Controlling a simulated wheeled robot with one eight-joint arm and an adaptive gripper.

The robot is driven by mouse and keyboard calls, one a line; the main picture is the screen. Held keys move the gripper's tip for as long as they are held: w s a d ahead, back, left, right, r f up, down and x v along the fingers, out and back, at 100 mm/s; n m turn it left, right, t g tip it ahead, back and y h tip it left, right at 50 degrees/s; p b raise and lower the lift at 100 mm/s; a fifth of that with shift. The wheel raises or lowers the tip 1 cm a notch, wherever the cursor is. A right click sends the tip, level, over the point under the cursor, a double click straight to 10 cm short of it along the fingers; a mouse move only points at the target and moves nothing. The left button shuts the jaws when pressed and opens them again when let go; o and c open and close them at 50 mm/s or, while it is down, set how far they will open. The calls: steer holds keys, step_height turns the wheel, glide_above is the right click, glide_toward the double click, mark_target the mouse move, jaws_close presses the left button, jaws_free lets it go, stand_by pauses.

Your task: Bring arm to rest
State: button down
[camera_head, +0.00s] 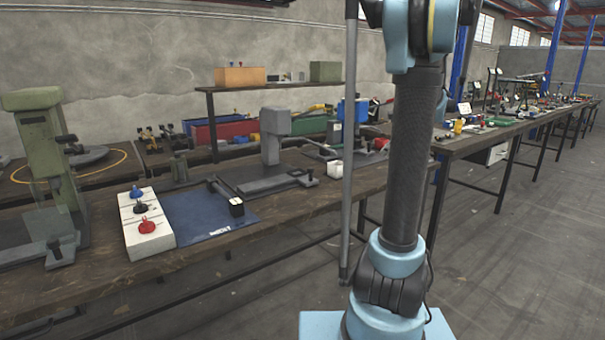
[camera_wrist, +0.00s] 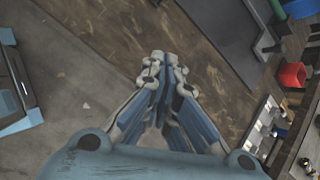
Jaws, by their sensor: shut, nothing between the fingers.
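My gripper (camera_wrist: 165,62) shows in the wrist view with its fingers together and nothing between them. It hangs over a brown wooden bench top, apart from the objects on it. My arm stands upright in front of the bench in the head view, with pale blue joints and a dark tube link. Its upper part leaves the top of the picture, and my gripper is not seen there.
The long workbench (camera_head: 300,210) carries a green press (camera_head: 38,150), a white box with coloured knobs (camera_head: 150,238), a blue mat (camera_head: 190,222) and a grey press (camera_head: 275,135). Another bench (camera_head: 462,148) runs back at right. Open floor (camera_head: 530,260) lies at right.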

steer(key=s+a+f+n+g+h, duration=0.1)
steer(key=s+a+f+n, duration=0.2)
steer(key=s+a+n, duration=0.5)
steer(key=s+a+f+n+g+h, duration=0.1)
steer(key=s+a+f+n+g, duration=0.2)
steer(key=s, duration=0.9)
steer(key=s+a+f+n+h, duration=0.2)
steer(key=s+f+n, duration=0.9)
steer(key=s, duration=0.4)
steer(key=shift+s+a+f+n+t+h, duration=0.2)
steer(key=shift+f+n+t+h, duration=0.1)
steer(key=shift+n, duration=0.1)
steer(key=shift+w+f, duration=0.15)
steer(key=shift+w, duration=0.25)
